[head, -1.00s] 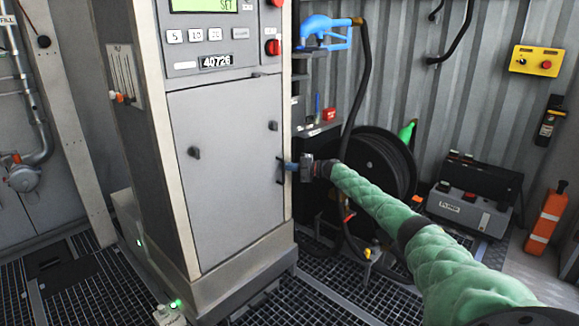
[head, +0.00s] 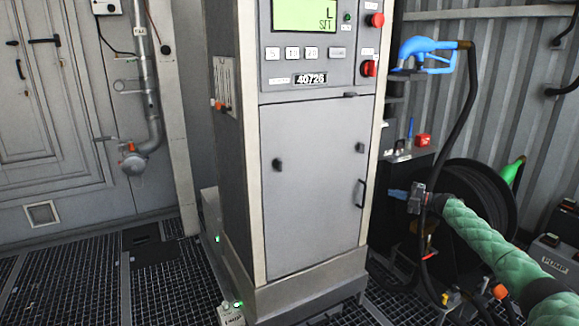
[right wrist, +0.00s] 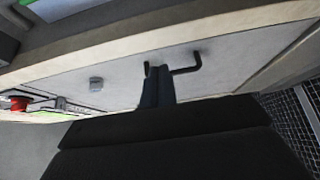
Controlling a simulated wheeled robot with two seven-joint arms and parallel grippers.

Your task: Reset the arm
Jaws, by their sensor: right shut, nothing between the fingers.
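My right arm, in a green quilted sleeve, comes in from the right in the head view. My right gripper (head: 396,194) is shut and empty, its bluish fingertips pointing left, just right of the cabinet door's black handle (head: 362,194). In the right wrist view the closed fingers (right wrist: 154,82) show in front of the pale door, with the handle (right wrist: 188,60) beside their tips; a small gap cannot be ruled out there. The grey dispenser cabinet (head: 315,190) stands upright with its door closed. My left gripper is not in view.
A blue nozzle (head: 425,52) hangs at the upper right, its black hose running down near my right gripper. A black hose reel (head: 490,185) stands behind my arm. The grated floor (head: 85,290) at left is mostly clear.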

